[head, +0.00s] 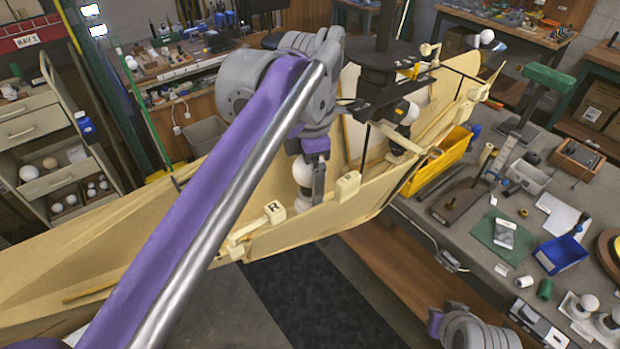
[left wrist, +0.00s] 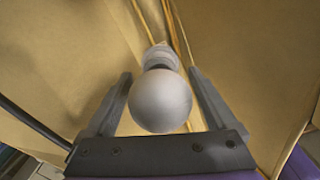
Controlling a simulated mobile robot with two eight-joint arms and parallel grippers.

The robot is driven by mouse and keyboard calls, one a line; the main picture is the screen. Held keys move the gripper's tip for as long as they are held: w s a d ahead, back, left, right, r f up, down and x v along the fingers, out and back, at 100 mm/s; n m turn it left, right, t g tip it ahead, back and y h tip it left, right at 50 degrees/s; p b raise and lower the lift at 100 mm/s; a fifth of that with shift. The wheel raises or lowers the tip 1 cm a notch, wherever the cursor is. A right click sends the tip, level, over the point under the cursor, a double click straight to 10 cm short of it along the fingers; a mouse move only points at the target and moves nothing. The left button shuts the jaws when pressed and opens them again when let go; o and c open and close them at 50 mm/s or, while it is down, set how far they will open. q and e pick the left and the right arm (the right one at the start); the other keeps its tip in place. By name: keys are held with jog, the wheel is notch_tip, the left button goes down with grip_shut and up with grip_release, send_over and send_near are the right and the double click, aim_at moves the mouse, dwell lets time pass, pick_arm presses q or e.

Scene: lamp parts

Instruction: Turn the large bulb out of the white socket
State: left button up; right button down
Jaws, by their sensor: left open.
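The large bulb (left wrist: 160,102) is a round white globe in the middle of the left wrist view. It stands on the white socket (left wrist: 160,57), which is partly hidden behind it. My left gripper (left wrist: 160,95) is open with one finger on each side of the bulb, and a gap shows on both sides. In the head view the bulb (head: 302,170) shows beside the dark fingers of my left gripper (head: 309,180), above the pale wooden structure. The socket (head: 302,197) is partly visible below it. My right gripper is out of view.
The wooden hull-like structure (head: 110,245) surrounds the bulb with slanted panels. A block marked R (head: 275,211) sits on its near edge. A yellow bin (head: 440,160) and a workbench (head: 430,210) with tools, a blue bin (head: 560,254) and other bulbs (head: 588,302) are right.

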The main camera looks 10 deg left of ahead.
pick_arm(q)
jog(key=m, duration=0.8)
jog(key=shift+c, duration=0.3)
